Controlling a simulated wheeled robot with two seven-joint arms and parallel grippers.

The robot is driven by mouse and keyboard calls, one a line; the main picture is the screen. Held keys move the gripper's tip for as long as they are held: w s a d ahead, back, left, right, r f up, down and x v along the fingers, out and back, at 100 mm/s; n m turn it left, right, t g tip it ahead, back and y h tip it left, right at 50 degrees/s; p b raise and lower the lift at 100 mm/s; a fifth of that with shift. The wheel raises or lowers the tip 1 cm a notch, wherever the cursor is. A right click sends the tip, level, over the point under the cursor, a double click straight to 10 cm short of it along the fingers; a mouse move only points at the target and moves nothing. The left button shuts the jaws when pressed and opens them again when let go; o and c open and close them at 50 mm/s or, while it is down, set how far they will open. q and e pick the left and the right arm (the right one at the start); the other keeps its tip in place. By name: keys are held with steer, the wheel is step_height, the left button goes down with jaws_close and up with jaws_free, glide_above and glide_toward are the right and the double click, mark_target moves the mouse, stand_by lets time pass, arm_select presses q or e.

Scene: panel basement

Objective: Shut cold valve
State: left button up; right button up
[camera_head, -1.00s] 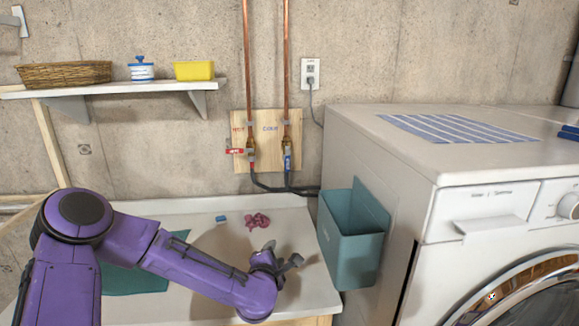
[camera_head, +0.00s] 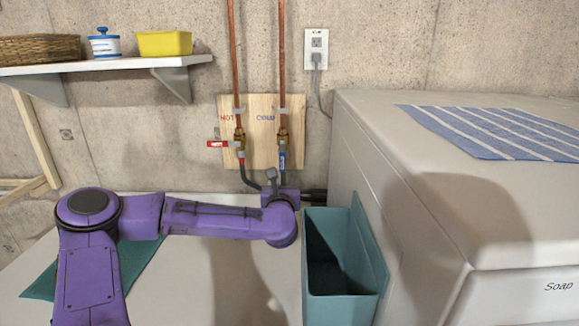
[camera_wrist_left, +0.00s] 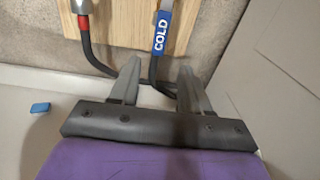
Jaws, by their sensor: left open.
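The cold valve (camera_head: 283,137) sits on the right copper pipe, on a wooden board. Its blue lever (camera_head: 282,160) hangs straight down, in line with the pipe. In the left wrist view the lever (camera_wrist_left: 162,30), marked COLD, is ahead of the fingers, roughly centred between them. My left gripper (camera_head: 271,178) is below the valve, near the wall. In the left wrist view the gripper (camera_wrist_left: 160,68) is open, with nothing between its fingers, and its tips appear just short of the lever's lower end. My right gripper is not in view.
The hot valve's red lever (camera_head: 218,144) points sideways to the left. Dark hoses (camera_wrist_left: 90,50) run below both valves. A teal bin (camera_head: 340,285) hangs on the washer's (camera_head: 395,205) side, close right of my gripper. A shelf (camera_head: 110,67) is at upper left.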

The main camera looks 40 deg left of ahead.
mark_target(282, 168)
arm_select(q)
steer(key=p+x, duration=0.2)
steer(key=x, duration=0.7)
steer(key=shift+w+a+p, duration=0.1)
steer(key=shift+a+p, duration=0.15)
steer(key=shift+p, duration=0.15)
jaws_close()
